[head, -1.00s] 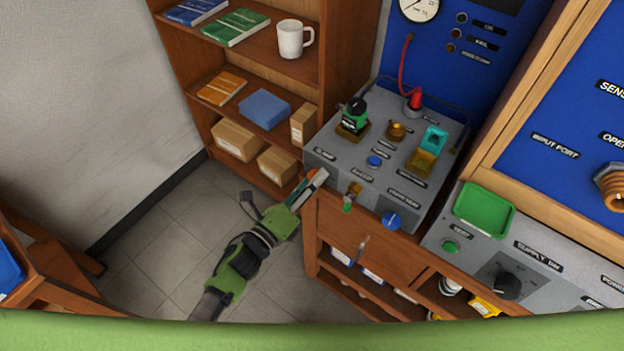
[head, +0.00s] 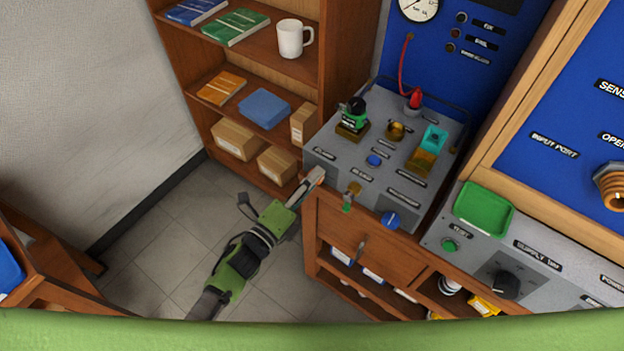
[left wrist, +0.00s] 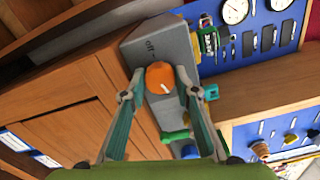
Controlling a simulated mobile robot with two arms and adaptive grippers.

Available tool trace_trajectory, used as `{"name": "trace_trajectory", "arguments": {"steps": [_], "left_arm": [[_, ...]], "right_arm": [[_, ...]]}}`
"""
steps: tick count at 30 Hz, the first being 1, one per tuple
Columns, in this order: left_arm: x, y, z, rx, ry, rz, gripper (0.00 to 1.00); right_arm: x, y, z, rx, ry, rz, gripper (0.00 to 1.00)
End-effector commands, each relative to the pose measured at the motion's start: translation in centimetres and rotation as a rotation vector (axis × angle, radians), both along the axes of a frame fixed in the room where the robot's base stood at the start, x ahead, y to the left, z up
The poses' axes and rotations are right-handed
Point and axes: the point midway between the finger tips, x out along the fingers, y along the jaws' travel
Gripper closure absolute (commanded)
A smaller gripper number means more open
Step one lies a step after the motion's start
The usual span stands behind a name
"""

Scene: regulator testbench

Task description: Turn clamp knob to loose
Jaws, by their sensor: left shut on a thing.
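The clamp knob (left wrist: 160,76), orange and round with a short white mark, sits on the front face of the grey test bench (head: 335,165). In the left wrist view it lies between the two fingertips of my left gripper (left wrist: 159,84), which are shut on it. In the head view my left gripper (head: 312,181) reaches the bench's front left corner and mostly hides the knob. My right gripper is not in view.
On the bench front, right of my gripper, are a brass fitting with a green end (head: 350,197) and a blue knob (head: 391,220). A wooden drawer with a handle (head: 361,249) is below. A shelf (head: 288,68) stands behind. The floor (head: 165,240) to the left is clear.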

Motion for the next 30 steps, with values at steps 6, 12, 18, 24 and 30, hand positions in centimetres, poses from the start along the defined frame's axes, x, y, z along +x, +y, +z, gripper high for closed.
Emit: {"name": "trace_trajectory", "arguments": {"steps": [6,12,18,24,30], "left_arm": [[0.03,0.02,0.03,-0.165,0.121,0.0,0.93],[0.04,0.04,0.07,-0.321,0.234,0.0,0.93],[0.01,0.05,0.02,-0.473,0.346,0.0,0.93],[0.01,0.05,0.0,-0.628,0.458,0.001,0.93],[0.04,0.07,0.04,-0.782,0.569,0.001,0.93]], "right_arm": [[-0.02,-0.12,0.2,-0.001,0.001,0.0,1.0],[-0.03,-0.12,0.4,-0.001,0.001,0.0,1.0],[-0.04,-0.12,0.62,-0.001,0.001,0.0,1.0],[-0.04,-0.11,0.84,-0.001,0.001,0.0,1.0],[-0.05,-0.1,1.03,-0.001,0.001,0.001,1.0]]}}
